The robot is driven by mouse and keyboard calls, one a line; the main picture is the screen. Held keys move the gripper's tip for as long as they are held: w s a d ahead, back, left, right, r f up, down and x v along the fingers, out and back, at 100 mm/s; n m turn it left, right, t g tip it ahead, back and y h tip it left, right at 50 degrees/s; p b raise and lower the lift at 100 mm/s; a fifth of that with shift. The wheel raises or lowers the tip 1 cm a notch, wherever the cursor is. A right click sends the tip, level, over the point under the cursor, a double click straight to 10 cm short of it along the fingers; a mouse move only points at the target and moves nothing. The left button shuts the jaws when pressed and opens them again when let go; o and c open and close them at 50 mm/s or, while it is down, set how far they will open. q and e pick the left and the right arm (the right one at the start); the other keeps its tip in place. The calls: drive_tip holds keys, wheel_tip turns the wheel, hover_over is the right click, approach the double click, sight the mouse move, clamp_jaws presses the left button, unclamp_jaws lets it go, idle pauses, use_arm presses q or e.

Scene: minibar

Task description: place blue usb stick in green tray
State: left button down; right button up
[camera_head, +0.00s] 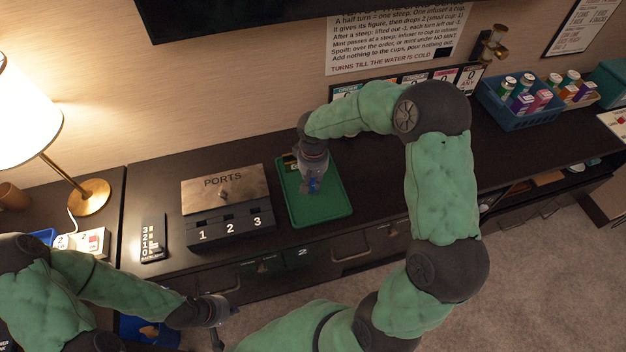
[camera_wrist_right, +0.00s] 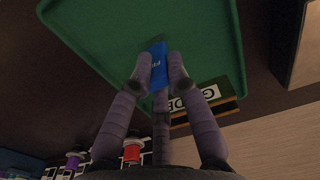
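The green tray (camera_head: 330,206) lies on the dark counter, right of the ports box. My right gripper (camera_head: 313,187) points down over the tray. The blue usb stick (camera_wrist_right: 157,62) shows between its fingertips in the right wrist view, where the right gripper (camera_wrist_right: 158,75) is shut on it. The stick is over the tray's floor, which also shows in that view (camera_wrist_right: 110,30); whether it touches the floor I cannot tell. My left gripper (camera_head: 224,322) is low at the front, away from the tray; its fingers are too small and dark to read.
The ports box (camera_head: 222,205), marked 1, 2, 3, stands left of the tray. A blue crate of small containers (camera_head: 517,112) stands at the right. A lamp (camera_head: 88,196) stands at the left. A dark panel with numbers (camera_head: 153,238) lies left of the ports box.

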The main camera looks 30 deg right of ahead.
drive_tip(key=o, duration=0.4)
drive_tip(key=shift+r, duration=0.3)
wheel_tip(320, 180, up, 12)
drive_tip(key=p, duration=0.3)
drive_tip(key=shift+f+p, duration=0.1)
drive_tip(key=shift+p, duration=0.3)
